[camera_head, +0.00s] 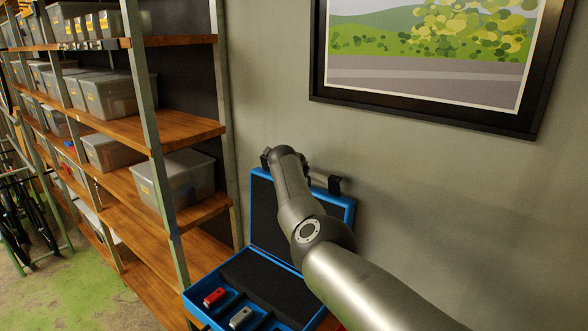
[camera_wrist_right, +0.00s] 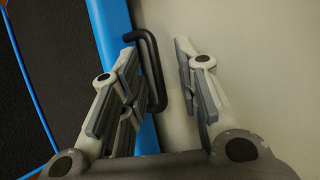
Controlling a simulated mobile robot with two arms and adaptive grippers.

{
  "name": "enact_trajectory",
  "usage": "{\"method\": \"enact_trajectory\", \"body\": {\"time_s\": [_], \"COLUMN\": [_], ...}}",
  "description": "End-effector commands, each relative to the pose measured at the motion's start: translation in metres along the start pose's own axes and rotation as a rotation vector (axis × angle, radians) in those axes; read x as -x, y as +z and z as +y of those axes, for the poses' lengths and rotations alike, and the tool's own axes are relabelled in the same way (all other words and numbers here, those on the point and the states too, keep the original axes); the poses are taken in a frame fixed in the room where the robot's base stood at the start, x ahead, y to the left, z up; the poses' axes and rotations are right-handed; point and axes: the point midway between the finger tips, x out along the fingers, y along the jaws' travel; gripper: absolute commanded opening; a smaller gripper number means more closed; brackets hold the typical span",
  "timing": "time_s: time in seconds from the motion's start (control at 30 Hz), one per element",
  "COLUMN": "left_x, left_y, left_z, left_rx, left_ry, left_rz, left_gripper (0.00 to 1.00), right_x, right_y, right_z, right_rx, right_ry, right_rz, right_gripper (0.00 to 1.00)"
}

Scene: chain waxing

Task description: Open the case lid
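The blue case (camera_head: 196,296) is below the wall. Its lid (camera_head: 345,205) stands raised, with its dark inner lining facing out. The lid's blue edge (camera_wrist_right: 115,35) and dark lining (camera_wrist_right: 50,75) also show in the right wrist view. My right gripper (camera_wrist_right: 157,42) is open beside that edge, its fingers apart. A black bracket-like handle (camera_wrist_right: 154,70) on the edge is close beside the left finger; I cannot tell if they touch. My left gripper is not in view.
A red block (camera_head: 215,297) and a grey block (camera_head: 241,318) sit in the case's front compartments. A shelf (camera_head: 190,125) with grey bins stands close on the left. The wall (camera_head: 420,190) with a framed picture (camera_head: 430,50) is behind the lid.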

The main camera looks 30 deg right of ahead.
Motion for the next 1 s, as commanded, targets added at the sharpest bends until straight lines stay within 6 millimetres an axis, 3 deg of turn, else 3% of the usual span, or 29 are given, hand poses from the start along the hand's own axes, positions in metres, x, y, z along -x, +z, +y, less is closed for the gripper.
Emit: {"method": "enact_trajectory", "body": {"time_s": [0.47,1.0], "left_x": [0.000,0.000], "left_y": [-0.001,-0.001], "left_z": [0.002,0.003], "left_rx": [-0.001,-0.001], "left_ry": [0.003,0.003], "left_rz": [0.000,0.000], "left_gripper": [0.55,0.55], "right_x": [0.028,0.090], "right_y": [0.000,-0.001], "right_z": [0.002,0.000], "right_rx": [-0.003,-0.003], "right_ry": [0.001,-0.002], "right_rz": [0.000,-0.001], "right_gripper": [0.30,0.30]}}
